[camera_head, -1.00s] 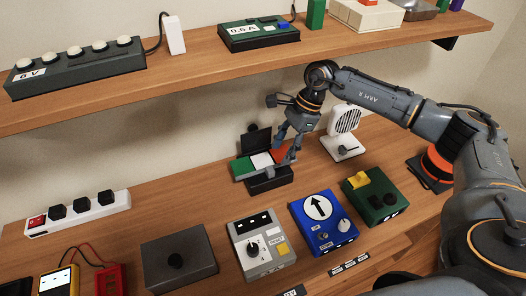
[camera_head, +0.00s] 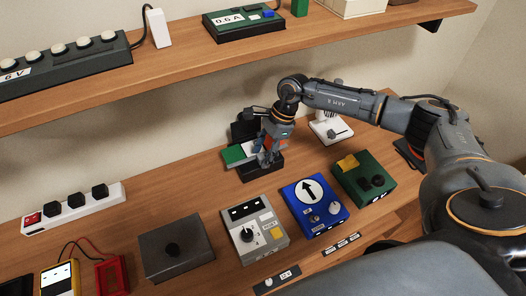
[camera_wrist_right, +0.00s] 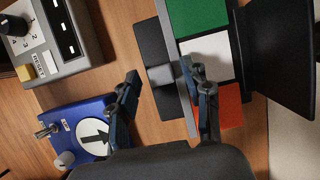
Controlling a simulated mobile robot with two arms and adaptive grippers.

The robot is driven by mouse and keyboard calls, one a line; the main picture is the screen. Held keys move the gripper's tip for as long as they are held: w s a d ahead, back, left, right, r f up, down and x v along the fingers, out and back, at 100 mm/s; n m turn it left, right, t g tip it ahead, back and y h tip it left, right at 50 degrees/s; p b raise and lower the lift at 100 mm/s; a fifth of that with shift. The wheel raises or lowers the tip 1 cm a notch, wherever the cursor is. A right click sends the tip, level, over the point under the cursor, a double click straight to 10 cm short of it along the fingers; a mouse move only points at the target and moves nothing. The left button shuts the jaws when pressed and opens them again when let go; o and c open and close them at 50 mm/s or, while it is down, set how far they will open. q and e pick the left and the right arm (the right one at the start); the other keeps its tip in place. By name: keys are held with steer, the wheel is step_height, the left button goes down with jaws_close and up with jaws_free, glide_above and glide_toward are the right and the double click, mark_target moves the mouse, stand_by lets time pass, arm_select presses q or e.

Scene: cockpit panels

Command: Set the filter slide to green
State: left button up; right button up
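The filter slide is a flat strip with green, white and red panels (camera_wrist_right: 208,55) in a row. It stands on a black base (camera_wrist_right: 154,62), with a black upright part (camera_wrist_right: 278,50) behind. In the head view, its green end (camera_head: 234,154) is at the left, white is in the middle, and my right gripper largely covers the red. My right gripper (camera_wrist_right: 164,76) is open, pointing down at the slide. One finger overlaps the white and red panels; the other is in front, beyond the base. Contact cannot be told. My left gripper is not in view.
A blue box with an arrow dial (camera_head: 314,205), a grey box with a knob (camera_head: 254,231) and a green box (camera_head: 362,180) stand in front. A white fan-like device (camera_head: 331,129) is to the right. A shelf (camera_head: 180,76) runs above.

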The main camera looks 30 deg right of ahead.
mark_target(279, 154)
steer(key=c, duration=0.7)
jaws_close()
steer(key=shift+d+f+b, duration=0.15)
steer(key=shift+d+b, duration=0.15)
steer(key=shift+d, duration=0.05)
steer(key=d+b, duration=0.3)
steer(key=d, duration=0.3)
steer(key=shift+s+d, duration=0.1)
steer(key=shift+s, duration=0.05)
steer(key=shift+d, duration=0.2)
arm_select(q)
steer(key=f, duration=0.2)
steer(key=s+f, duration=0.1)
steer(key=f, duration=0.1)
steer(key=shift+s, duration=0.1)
arm_select(e)
steer(key=shift+a+r, duration=0.1)
steer(key=shift+r, duration=0.1)
